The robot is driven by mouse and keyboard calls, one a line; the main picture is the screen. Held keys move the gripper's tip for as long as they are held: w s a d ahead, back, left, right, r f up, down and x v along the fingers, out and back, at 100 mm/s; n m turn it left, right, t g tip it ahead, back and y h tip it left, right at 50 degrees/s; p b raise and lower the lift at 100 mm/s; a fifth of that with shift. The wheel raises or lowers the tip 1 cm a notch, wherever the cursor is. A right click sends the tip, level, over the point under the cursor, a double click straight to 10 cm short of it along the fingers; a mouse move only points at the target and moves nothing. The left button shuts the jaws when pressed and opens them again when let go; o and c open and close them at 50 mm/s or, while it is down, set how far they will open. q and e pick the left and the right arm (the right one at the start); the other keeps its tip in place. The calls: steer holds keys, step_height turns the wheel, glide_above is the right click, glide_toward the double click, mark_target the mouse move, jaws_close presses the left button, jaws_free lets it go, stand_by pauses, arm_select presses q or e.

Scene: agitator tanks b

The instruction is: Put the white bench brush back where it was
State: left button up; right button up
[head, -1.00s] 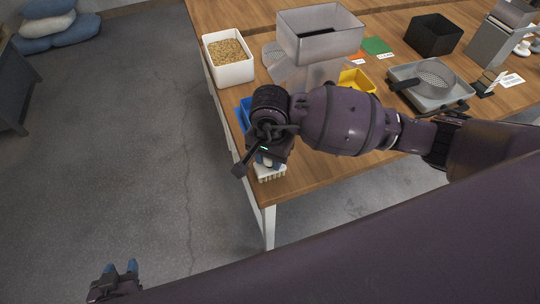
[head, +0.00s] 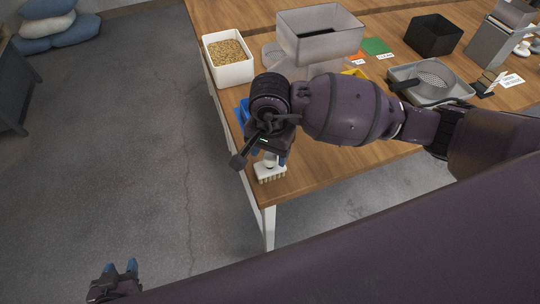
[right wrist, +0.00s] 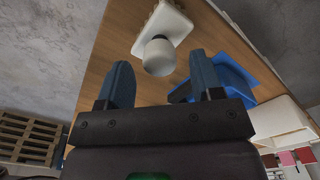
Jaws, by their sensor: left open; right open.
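The white bench brush (head: 270,172) stands bristles down on the near left corner of the wooden table, its short handle pointing up. In the right wrist view the brush (right wrist: 168,22) lies just beyond the fingertips, with its rounded handle end facing the camera. My right gripper (head: 270,159) is above the brush, its blue fingers apart on either side of the line of the handle. In the right wrist view my right gripper (right wrist: 160,75) is open and holds nothing. My left gripper (head: 121,267) is open and empty at the lower left, over the floor.
A white tub of grain (head: 229,62) and a grey hopper (head: 320,35) stand further back. The table edge is close to the brush.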

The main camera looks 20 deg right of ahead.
step_height(320, 180, up, 9)
steer(key=shift+r, duration=0.15)
stand_by(0.6)
